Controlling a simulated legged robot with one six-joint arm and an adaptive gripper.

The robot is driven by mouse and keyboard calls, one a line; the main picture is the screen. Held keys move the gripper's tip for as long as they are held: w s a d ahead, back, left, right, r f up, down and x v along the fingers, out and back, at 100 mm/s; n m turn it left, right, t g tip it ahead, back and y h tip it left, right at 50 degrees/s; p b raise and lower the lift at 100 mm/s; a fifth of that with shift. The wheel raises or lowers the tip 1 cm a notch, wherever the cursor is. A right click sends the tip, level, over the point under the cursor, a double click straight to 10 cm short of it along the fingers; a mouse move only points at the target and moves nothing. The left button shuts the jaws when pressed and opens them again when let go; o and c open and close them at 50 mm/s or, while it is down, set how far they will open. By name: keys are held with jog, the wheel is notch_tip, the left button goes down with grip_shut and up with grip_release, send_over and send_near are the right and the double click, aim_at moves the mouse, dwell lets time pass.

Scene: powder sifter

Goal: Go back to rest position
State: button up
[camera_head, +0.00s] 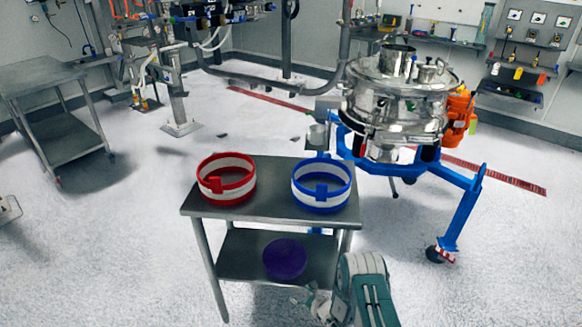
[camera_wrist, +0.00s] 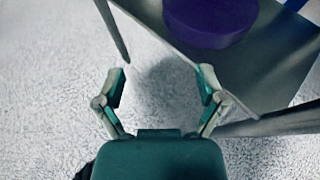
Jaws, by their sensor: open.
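My gripper (camera_wrist: 162,85) is open and empty in the wrist view, its two fingers spread over the speckled floor beside the small table's lower shelf (camera_wrist: 280,75). In the head view my arm is at the lower right, in front of the table's right front side. A purple round object (camera_wrist: 212,18) is on the lower shelf, just beyond the fingertips and apart from them; it also shows in the head view (camera_head: 285,259). A red and white ring (camera_head: 226,179) and a blue and white ring (camera_head: 321,186) stand on the table top (camera_head: 273,205).
A steel sifter (camera_head: 398,95) on a blue wheeled frame (camera_head: 449,222) stands behind the table to the right. A steel cart (camera_head: 45,75) is at the far left. Table legs are close to my gripper. Open floor (camera_head: 110,250) lies to the left.

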jog(key=a+r+n+g+y, duration=0.25)
jog(key=r+n, duration=0.35)
jog(key=r, duration=0.9)
jog(key=a+r+n+g+y, duration=0.1)
jog(key=a+r+n+g, duration=0.3)
jog(key=r, duration=1.1)
jog(key=s+d+r+n+g+h, duration=0.25)
jog(key=s+r+n, duration=0.6)
jog(key=r, duration=0.65)
jog(key=s+d+r+n+t+h, duration=0.1)
jog(key=s+d+r+n+h, duration=0.2)
jog(key=s, duration=0.5)
jog(key=s+d+r+n+t+h, duration=0.1)
jog(key=s+d+r+n+h, duration=0.2)
jog(key=s+d+r, duration=0.2)
jog(key=s+d+r+n+t+h, duration=0.2)
jog(key=s+d, duration=0.5)
jog(key=s, duration=0.5)
jog(key=shift+d+r+n+h, duration=0.4)
jog(key=shift+r+n+h, duration=0.25)
jog(key=shift+r+h, duration=0.3)
